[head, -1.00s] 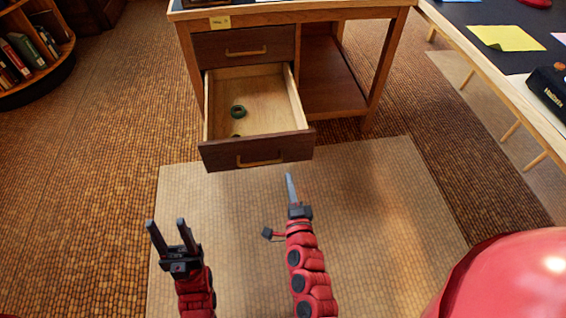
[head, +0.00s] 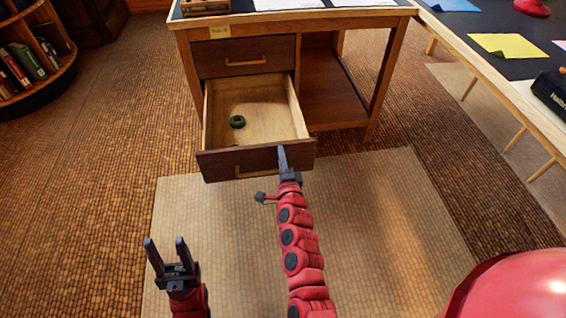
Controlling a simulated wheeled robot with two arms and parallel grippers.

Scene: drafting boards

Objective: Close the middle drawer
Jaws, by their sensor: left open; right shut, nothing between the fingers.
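The open drawer (head: 219,162) is pulled out of the wooden desk, below a shut top drawer (head: 244,56). It has a dark front, a pale inside and a wooden handle (head: 250,171). A dark green ring-shaped object (head: 237,121) lies inside it. My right gripper (head: 282,157) is shut and empty, at the right part of the drawer front. I cannot tell whether it touches the front. My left gripper (head: 165,251) is open and empty, low at the left, apart from the drawer. Whatever is below the open drawer is hidden.
The desk (head: 313,19) has an open shelf space right of the drawers. A long table (head: 500,75) with papers and a black case (head: 553,90) stands at the right. A round bookshelf (head: 40,85) is at far left. The mat (head: 385,210) before the desk is clear.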

